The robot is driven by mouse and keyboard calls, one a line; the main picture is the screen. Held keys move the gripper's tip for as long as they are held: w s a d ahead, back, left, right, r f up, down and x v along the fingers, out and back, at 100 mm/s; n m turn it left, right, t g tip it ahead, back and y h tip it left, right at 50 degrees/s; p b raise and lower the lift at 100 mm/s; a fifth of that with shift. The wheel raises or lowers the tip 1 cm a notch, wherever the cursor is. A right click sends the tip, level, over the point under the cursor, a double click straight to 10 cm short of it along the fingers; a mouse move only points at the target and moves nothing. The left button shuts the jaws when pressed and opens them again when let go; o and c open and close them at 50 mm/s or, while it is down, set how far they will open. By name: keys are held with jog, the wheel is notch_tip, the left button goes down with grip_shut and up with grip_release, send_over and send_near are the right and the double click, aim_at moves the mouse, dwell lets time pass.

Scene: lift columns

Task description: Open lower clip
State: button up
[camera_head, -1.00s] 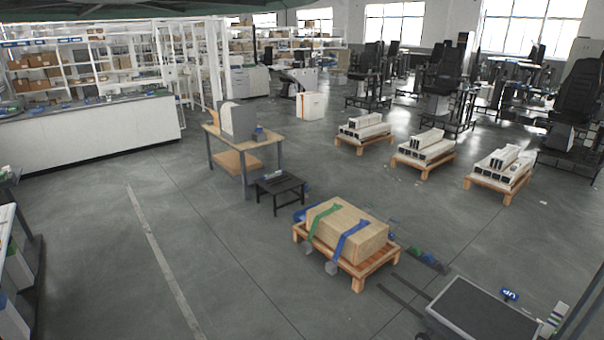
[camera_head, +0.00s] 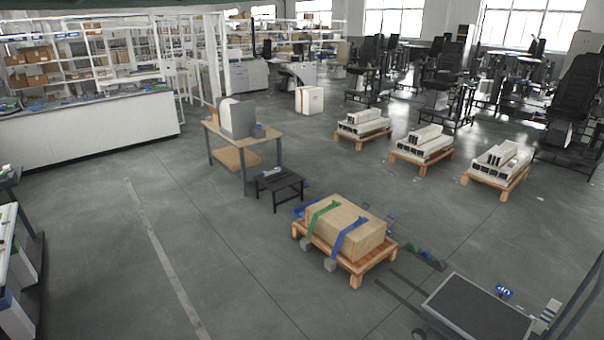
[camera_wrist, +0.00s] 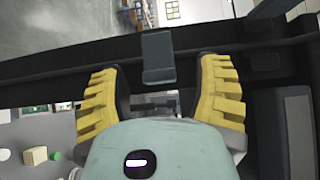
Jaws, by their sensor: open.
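In the wrist view my gripper (camera_wrist: 160,100) has two yellow ridged fingers, spread apart with nothing between them. Ahead of the gap is a dark grey clip-like tab (camera_wrist: 158,57) on a long black bar (camera_wrist: 60,67) that runs across the picture. The tab appears just beyond the fingertips; I cannot tell whether anything touches. Whether this tab is the lower clip is not clear. The head view shows neither my gripper nor a clip I can make out.
In the head view a strapped box (camera_head: 346,229) rests on a wooden pallet (camera_head: 357,267). A small black table (camera_head: 280,183) and a wooden workbench (camera_head: 228,137) stand behind it. A dark-topped cart (camera_head: 478,310) is at the lower right. Open floor lies at left centre.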

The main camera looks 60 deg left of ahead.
grip_shut()
dwell(0.6)
